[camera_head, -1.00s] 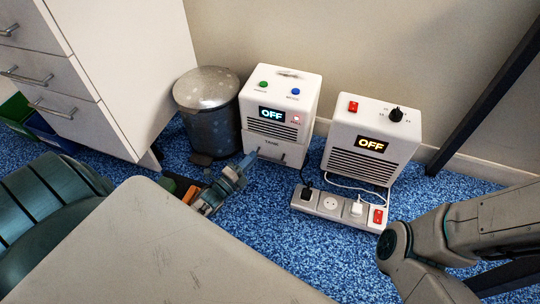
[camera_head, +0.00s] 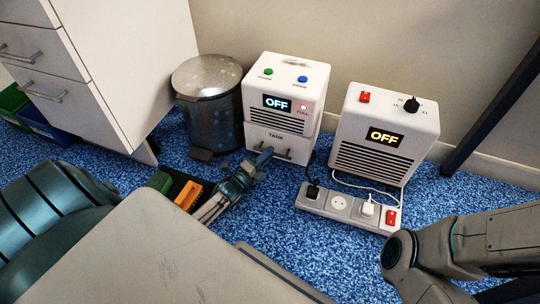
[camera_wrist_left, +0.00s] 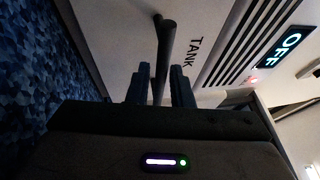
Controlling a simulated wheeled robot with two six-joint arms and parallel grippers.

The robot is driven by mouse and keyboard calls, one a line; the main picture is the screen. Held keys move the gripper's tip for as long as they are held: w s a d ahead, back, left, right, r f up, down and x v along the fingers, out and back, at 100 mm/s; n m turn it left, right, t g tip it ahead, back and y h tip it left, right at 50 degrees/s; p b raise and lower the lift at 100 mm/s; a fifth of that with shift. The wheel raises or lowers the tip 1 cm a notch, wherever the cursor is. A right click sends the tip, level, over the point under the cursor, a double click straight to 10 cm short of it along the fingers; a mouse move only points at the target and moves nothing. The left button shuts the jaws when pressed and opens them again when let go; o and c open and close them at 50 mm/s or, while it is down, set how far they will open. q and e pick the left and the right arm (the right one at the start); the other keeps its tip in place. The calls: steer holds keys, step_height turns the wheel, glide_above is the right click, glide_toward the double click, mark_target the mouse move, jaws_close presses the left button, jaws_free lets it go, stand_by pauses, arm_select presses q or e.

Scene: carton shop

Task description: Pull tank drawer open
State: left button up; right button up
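The white tank machine (camera_head: 288,85) stands by the wall with an OFF display. Its tank drawer (camera_head: 302,145), marked TANK, is at the bottom front. Any gap behind the drawer is too small to make out. My left gripper (camera_head: 262,158) is at the drawer front. In the left wrist view, the dark bar handle (camera_wrist_left: 165,45) runs between the two fingers (camera_wrist_left: 160,88). The white drawer front (camera_wrist_left: 125,35) lies behind. My right arm is at the lower right; its gripper is out of view.
A metal bin (camera_head: 208,105) stands left of the tank machine. A second white machine (camera_head: 385,130) stands to the right, with a power strip (camera_head: 345,205) and cables in front. A drawer cabinet (camera_head: 120,70) is at far left. Blue carpet (camera_head: 285,225) in front is clear.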

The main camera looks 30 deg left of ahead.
arm_select(q)
steer(key=shift+w+d+r, duration=0.1)
steer(key=shift+w+r, duration=0.05)
steer(key=shift+w, duration=0.5)
jaws_close()
steer(key=s+p, duration=0.1)
steer(key=s, duration=0.1)
steer(key=s+d+p, duration=0.1)
steer(key=s, duration=0.1)
steer(key=s+p, duration=0.2)
steer(key=shift+s+d+r, duration=0.25)
steer(key=shift+s+d, duration=0.05)
steer(key=s, duration=0.2)
steer(key=s+d+p, duration=0.1)
steer(key=s, duration=0.1)
steer(key=s+p, duration=0.1)
steer(key=s, duration=0.2)
steer(key=shift+d+f, duration=0.15)
steer(key=shift+d, duration=0.2)
steer(key=shift+s+f, duration=0.1)
steer(key=shift+s, duration=0.1)
